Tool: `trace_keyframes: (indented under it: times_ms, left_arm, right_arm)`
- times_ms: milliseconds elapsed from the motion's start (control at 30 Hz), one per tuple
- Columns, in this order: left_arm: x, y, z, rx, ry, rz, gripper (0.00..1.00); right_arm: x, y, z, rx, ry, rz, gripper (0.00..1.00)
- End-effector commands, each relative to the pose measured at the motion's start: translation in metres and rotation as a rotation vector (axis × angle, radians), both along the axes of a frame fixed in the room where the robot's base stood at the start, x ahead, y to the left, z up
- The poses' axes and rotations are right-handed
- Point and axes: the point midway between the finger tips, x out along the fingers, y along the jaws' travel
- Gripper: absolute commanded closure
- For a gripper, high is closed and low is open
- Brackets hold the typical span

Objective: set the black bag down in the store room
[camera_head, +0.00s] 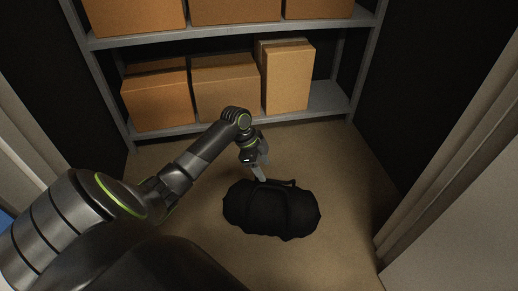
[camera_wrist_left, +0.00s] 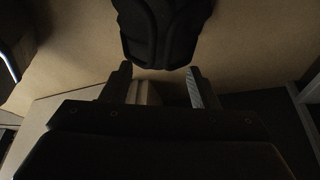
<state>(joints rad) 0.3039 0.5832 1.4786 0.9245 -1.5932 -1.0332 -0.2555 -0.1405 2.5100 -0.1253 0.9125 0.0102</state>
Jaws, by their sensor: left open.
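The black bag (camera_head: 270,210) lies on the brown floor of the store room, in front of the metal shelf. It also shows at the top of the left wrist view (camera_wrist_left: 162,30), dark, with straps. My left gripper (camera_head: 260,172) is just above the bag's far edge. In the left wrist view my left gripper (camera_wrist_left: 158,78) has its two fingers apart with nothing between them, and the bag is beyond the tips. Whether a fingertip touches the bag's handle is unclear. My right gripper does not show in either view.
A grey metal shelf (camera_head: 200,128) with several cardboard boxes (camera_head: 226,84) stands behind the bag. A door frame (camera_head: 450,165) is on the right and a pale panel (camera_head: 30,130) on the left. Bare floor (camera_head: 335,170) lies around the bag.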

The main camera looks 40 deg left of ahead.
Motion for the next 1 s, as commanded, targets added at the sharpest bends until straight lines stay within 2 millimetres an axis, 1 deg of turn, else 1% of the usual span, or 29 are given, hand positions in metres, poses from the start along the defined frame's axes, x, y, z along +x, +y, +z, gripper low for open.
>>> trace_keyframes:
  times_ms: [33,100,267,867,1000]
  left_arm:
    - [-0.001,0.001,0.004,0.001,0.0,0.0,0.46]
    - [-0.002,0.005,0.015,0.002,0.0,0.0,0.46]
    - [-0.004,0.008,0.024,0.001,0.0,0.0,0.46]
    - [-0.005,0.009,0.024,0.0,0.0,0.0,0.46]
    - [-0.001,0.011,0.03,0.015,0.004,0.034,0.46]
  right_arm:
    - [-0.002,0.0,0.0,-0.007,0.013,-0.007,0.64]
    - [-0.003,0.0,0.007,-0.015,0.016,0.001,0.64]
    - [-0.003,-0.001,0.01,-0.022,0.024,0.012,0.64]
    - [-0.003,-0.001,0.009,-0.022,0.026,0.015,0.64]
    - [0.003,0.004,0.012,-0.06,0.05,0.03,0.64]
